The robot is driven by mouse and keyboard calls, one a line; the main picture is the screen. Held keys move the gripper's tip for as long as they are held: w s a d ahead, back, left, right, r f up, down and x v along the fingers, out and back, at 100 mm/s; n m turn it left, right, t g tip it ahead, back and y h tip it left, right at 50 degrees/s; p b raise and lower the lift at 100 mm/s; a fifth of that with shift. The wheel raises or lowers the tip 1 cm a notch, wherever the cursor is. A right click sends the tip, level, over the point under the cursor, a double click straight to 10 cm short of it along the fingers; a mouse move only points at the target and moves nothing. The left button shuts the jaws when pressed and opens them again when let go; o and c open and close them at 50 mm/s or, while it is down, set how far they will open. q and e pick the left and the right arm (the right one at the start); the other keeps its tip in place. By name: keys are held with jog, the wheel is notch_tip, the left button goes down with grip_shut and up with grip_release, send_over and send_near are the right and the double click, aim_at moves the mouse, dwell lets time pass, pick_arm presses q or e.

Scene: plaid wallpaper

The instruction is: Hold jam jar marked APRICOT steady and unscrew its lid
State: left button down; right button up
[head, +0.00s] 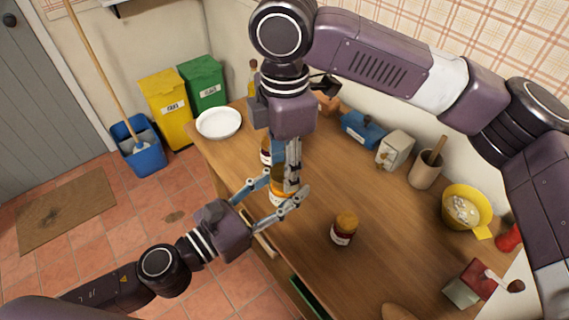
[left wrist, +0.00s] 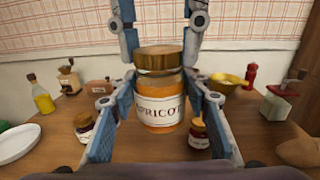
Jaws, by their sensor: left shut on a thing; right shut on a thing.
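The APRICOT jar (left wrist: 158,112) is upright, with orange contents, a white label and a gold lid (left wrist: 160,58). In the left wrist view the blue-padded fingers of my left gripper (left wrist: 160,115) are shut on its body from both sides. My right gripper (left wrist: 156,30) comes from above, its fingers on either side of the lid, shut on it. A band of clear glass shows under the lid; I cannot tell if the lid has turned. In the head view my left gripper (head: 283,192) and right gripper (head: 289,178) meet around the partly hidden jar (head: 279,200).
Another jar (head: 343,229) stands on the wooden table (head: 310,255), right of the grippers; one more (head: 266,151) is behind them. A white plate (head: 219,123), blue box (head: 362,129), utensil crock (head: 425,170) and yellow bowl (head: 462,207) stand farther off.

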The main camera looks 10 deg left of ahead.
aim_at(282, 170)
pick_arm(q)
jog(key=shift+w, duration=0.1)
pick_arm(e)
jog(key=shift+s+a+r, duration=0.1)
jog(key=shift+s, duration=0.05)
jog(key=shift+r, duration=1)
